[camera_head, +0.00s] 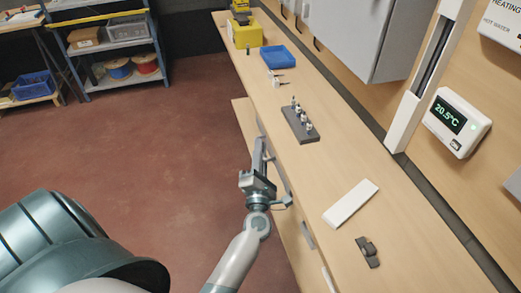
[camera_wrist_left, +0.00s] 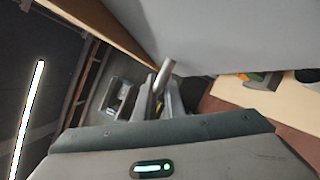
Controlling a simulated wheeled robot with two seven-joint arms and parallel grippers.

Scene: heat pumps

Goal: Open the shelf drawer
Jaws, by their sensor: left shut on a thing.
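The workbench (camera_head: 350,235) has wooden drawers along its left side, with grey bar handles such as one (camera_head: 308,235) nearer me. My left gripper (camera_head: 260,158) is at the bench's side, shut on a drawer handle; the grip is small in the head view. In the left wrist view, a grey metal bar handle (camera_wrist_left: 166,72) sits between the fingers (camera_wrist_left: 158,95). A wooden panel (camera_head: 243,122) juts out left of the benchtop beside the gripper; whether it is the drawer pulled out is unclear. My right gripper is not in view.
On the benchtop are a dark block with several fittings (camera_head: 300,123), a blue tray (camera_head: 278,57), a yellow box (camera_head: 246,35), a white panel (camera_head: 350,203) and a small dark part (camera_head: 368,251). The red floor (camera_head: 150,150) left of the bench is clear.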

